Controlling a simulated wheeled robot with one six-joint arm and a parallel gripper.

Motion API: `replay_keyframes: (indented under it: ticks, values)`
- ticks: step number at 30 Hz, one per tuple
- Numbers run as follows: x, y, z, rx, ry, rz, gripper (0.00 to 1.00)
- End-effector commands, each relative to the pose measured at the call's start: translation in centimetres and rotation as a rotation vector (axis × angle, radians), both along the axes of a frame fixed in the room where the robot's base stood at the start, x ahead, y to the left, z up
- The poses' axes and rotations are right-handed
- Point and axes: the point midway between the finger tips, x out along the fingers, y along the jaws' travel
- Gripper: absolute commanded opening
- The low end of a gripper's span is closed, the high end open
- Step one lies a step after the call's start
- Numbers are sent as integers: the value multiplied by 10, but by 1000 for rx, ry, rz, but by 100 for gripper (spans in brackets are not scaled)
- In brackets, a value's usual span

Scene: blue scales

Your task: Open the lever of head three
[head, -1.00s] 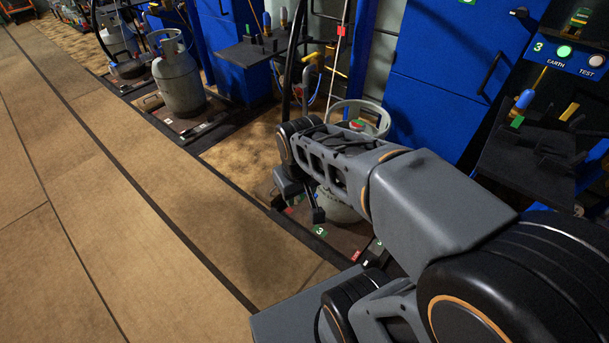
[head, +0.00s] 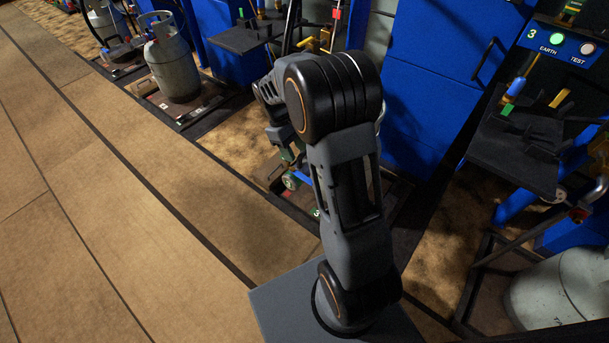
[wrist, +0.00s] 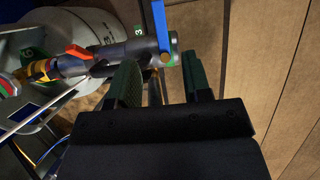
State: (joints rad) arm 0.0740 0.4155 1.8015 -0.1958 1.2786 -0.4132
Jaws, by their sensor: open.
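The filling head of station three (wrist: 150,55) is a grey metal body with a blue lever (wrist: 160,22) at its right end and an orange lever (wrist: 78,50) on its left part. A green label "3" shows beside it. My gripper (wrist: 162,82) is open, its two green-padded fingers just below the blue lever's end of the head. Whether a finger touches it, I cannot tell. In the head view my gripper (head: 286,155) is small and partly hidden by my arm, close to the head.
A grey gas cylinder (wrist: 80,30) lies behind the head in the wrist view. Blue cabinets (head: 430,70) stand behind my arm. A dark shelf (head: 515,150) is at the right, with another cylinder (head: 560,290) below. The brown floor at left (head: 130,200) is clear.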

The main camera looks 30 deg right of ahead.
Motion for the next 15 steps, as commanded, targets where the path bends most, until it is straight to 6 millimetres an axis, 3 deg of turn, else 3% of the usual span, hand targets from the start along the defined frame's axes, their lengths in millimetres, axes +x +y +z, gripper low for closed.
replay_keyframes:
  ticks: [1,6,15]
  values:
    - [-5,-2,-14,0,3,-2,45]
    - [-16,-7,-44,0,2,-3,45]
    - [-29,-13,-79,-1,0,-2,45]
